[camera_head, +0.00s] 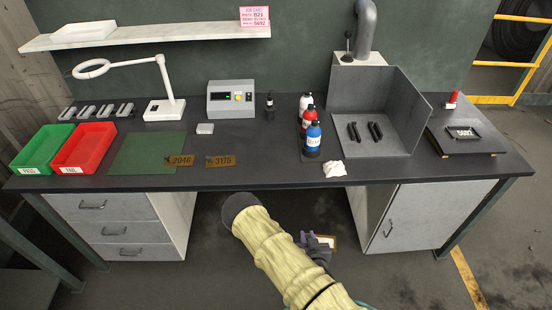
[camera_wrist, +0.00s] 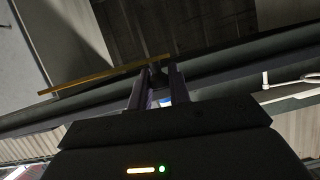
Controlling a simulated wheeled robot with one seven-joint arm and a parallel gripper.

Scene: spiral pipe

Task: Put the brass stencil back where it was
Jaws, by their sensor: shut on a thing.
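My gripper (camera_head: 316,238) is low in front of the bench, below the tabletop between the two cabinets. It also shows in the wrist view (camera_wrist: 158,75), shut on a thin brass stencil (camera_wrist: 100,79) seen edge-on. In the head view the held stencil (camera_head: 333,242) shows only in part beside the fingers, so its number cannot be read. Two other brass stencils, one reading like 2046 (camera_head: 180,161) and one like 3175 (camera_head: 220,161), lie side by side at the bench's front edge, the first partly over a green mat (camera_head: 145,150).
On the bench (camera_head: 260,178) are green (camera_head: 44,148) and red trays (camera_head: 84,148), several bottles (camera_head: 312,136), a white rag (camera_head: 334,169), a grey booth (camera_head: 405,115) and a dark plate with numbers (camera_head: 464,133) on a stand at right.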

